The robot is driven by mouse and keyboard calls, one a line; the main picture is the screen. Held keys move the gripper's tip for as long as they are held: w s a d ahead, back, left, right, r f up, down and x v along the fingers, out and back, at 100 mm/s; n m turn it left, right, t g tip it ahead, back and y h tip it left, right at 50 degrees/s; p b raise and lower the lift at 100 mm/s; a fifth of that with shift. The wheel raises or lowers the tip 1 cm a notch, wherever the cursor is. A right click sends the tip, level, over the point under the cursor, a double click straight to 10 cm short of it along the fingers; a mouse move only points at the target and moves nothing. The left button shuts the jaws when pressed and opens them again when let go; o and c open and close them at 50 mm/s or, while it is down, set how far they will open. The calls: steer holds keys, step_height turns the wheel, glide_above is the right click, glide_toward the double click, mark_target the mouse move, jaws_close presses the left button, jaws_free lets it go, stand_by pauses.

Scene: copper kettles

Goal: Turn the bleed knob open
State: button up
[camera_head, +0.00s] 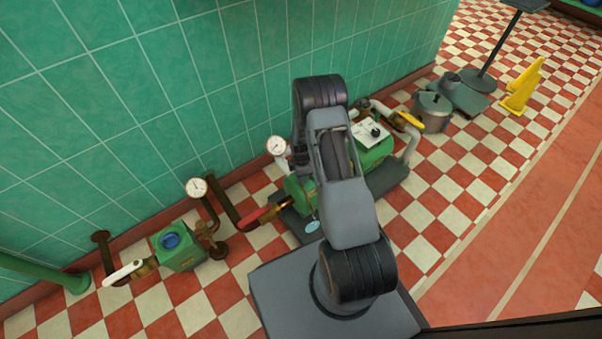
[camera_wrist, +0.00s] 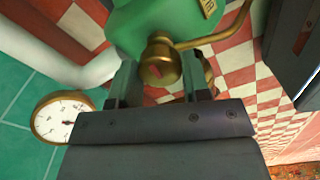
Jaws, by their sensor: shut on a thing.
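The bleed knob (camera_wrist: 162,63) is a small brass cylinder with a red mark on its end, on the green pump body (camera_wrist: 150,22) in the wrist view. A thin brass pipe (camera_wrist: 222,36) curves away to its right. My gripper (camera_wrist: 160,78) has one finger on each side of the knob and is shut on it. The knob's sides are partly hidden by the fingers. In the head view, the green pump (camera_head: 372,152) stands on the floor by the wall; my arm hides the knob and my gripper there.
A white-faced gauge (camera_wrist: 62,118) is close at left in the wrist view. The head view shows a red-handled valve (camera_head: 250,217), a yellow-handled valve (camera_head: 408,119), a white-handled valve (camera_head: 122,272), a metal pot (camera_head: 433,110) and a yellow floor sign (camera_head: 523,87).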

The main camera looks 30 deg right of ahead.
steer(key=shift+n, duration=0.7)
steer(key=o, duration=0.9)
steer(key=shift+o, duration=0.2)
step_height(320, 180, up, 14)
steer(key=p, duration=0.5)
